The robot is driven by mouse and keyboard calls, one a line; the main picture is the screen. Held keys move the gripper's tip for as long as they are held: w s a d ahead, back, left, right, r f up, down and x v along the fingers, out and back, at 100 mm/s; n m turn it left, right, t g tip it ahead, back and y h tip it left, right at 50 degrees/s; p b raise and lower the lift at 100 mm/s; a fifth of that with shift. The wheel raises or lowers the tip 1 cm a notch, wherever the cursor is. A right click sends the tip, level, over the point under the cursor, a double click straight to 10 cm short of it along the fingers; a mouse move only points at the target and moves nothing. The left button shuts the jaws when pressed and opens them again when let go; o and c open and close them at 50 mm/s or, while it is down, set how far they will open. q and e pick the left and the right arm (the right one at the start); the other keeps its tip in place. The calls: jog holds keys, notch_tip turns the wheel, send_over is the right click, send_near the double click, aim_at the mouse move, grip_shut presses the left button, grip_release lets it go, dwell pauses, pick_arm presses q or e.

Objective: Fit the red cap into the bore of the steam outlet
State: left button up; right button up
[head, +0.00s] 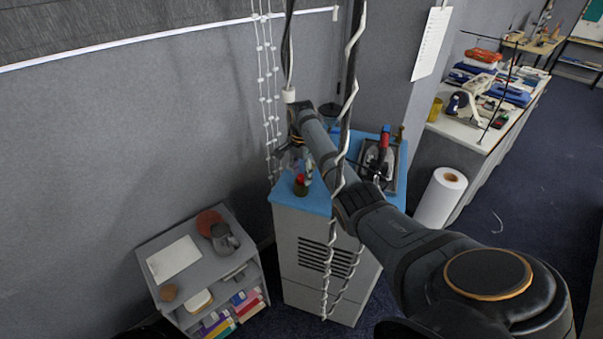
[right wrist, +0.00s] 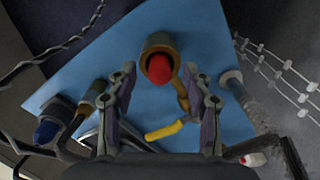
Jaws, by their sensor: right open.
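The red cap (right wrist: 159,69) is at the mouth of a brass-coloured round fitting (right wrist: 157,42), which looks like the steam outlet, in the right wrist view. How deep the cap sits in the bore cannot be told. In the head view the red cap (head: 300,178) shows above the dark brass fitting (head: 300,189) on the blue top. My right gripper (right wrist: 168,108) is open, its fingers apart on either side below the cap, with nothing between them. In the head view my right gripper (head: 285,156) is small and partly hidden by its arm. My left gripper is out of view.
The blue-topped cabinet (head: 288,207) stands against the grey wall. An iron-like appliance (head: 376,160) is on its right side. Cables (head: 340,170) hang in front of it. A yellow piece (right wrist: 163,131) lies near my fingers. A low shelf (head: 205,265) stands left.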

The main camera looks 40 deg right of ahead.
aim_at(302, 175)
notch_tip(302, 175, up, 8)
jog(key=shift+f, duration=0.25)
dwell(0.7)
